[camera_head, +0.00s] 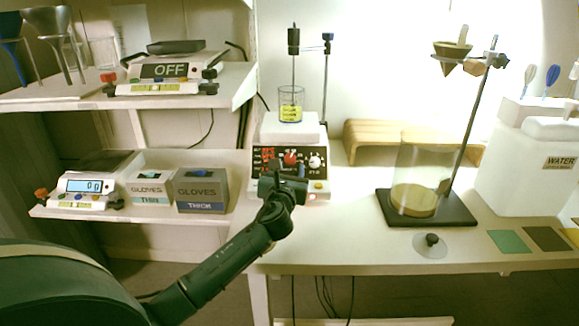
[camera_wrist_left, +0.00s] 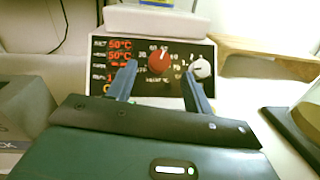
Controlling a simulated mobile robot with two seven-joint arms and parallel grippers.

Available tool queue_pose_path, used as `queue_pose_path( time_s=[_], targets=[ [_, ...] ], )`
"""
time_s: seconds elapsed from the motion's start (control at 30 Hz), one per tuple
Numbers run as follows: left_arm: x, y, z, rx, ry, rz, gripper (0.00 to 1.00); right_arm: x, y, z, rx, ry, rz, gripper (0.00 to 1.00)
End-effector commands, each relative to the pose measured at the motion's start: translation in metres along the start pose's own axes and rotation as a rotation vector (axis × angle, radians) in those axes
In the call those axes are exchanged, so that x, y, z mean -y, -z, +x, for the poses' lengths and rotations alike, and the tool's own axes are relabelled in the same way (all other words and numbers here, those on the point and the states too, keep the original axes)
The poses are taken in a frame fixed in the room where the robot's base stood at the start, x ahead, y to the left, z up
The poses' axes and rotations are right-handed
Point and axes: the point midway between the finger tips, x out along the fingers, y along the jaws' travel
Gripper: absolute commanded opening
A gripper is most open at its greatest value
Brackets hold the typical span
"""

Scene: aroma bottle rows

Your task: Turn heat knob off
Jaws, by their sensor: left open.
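The hotplate stirrer (camera_head: 293,130) stands at the left end of the bench, with a dark front panel. The panel has a red knob (camera_head: 290,158), likely the heat knob, and a white knob (camera_head: 314,161). In the left wrist view the red knob (camera_wrist_left: 160,62) and white knob (camera_wrist_left: 201,68) both show, beside a red display (camera_wrist_left: 119,56) reading 50°C. My left gripper (camera_head: 288,174) is open in front of the panel. In the left wrist view its fingers (camera_wrist_left: 160,72) straddle the red knob's area, with nothing held; contact cannot be told. My right gripper is out of view.
A beaker of yellow liquid (camera_head: 290,106) sits on the hotplate's white top, with a stirrer rod above. To the right are a wooden stand (camera_head: 365,130), a glass cylinder on a black base (camera_head: 458,212) and a water container (camera_head: 520,170). Glove boxes (camera_head: 202,188) stand at left.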

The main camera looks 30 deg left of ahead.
Motion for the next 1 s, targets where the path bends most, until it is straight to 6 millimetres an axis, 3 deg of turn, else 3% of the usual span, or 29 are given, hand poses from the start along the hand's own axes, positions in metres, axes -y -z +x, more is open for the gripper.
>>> queue_pose_path(
  time_s=[0.23, 0.63, 1.0],
  targets=[
    [0.000, 0.001, 0.033, 0.000, 0.000, -0.002, 0.51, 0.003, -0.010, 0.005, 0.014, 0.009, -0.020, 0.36],
    [0.000, 0.000, 0.039, -0.001, 0.000, -0.001, 0.51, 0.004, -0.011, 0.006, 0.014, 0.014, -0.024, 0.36],
    [0.000, 0.000, 0.038, -0.001, 0.000, -0.001, 0.21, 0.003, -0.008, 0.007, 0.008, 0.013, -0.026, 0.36]
  ],
)
